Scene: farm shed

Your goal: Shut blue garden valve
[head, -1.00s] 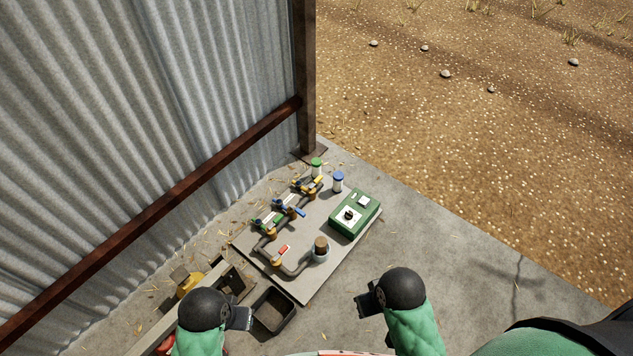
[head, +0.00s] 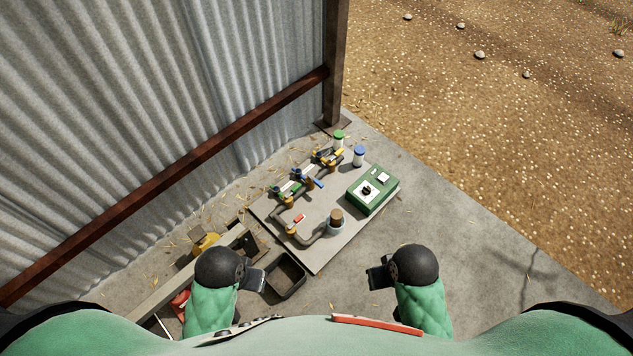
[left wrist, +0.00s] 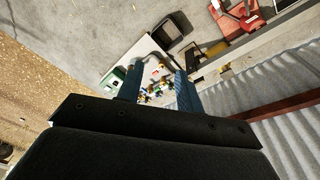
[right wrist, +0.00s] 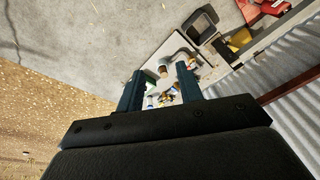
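The blue garden valve (head: 312,180) is a small blue lever on a pipe manifold, between a green-handled valve (head: 286,190) and a yellow-handled valve (head: 328,156). The manifold is fixed on a grey board (head: 318,254) on the concrete floor. My left gripper (head: 262,281) is near the front of the board, well short of the valves; in the left wrist view its fingers (left wrist: 158,88) are apart and empty. My right gripper (head: 371,279) is right of the board's front corner; in the right wrist view its fingers (right wrist: 160,82) are apart and empty. Neither touches anything.
A green control box (head: 372,190) with a knob stands on the board's right. A pot-like fitting (head: 336,222) and a red-handled valve (head: 299,219) are at its front. A black tray (head: 286,277) lies beside the left gripper. A corrugated wall (head: 150,110) rises behind. Floor at right is clear.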

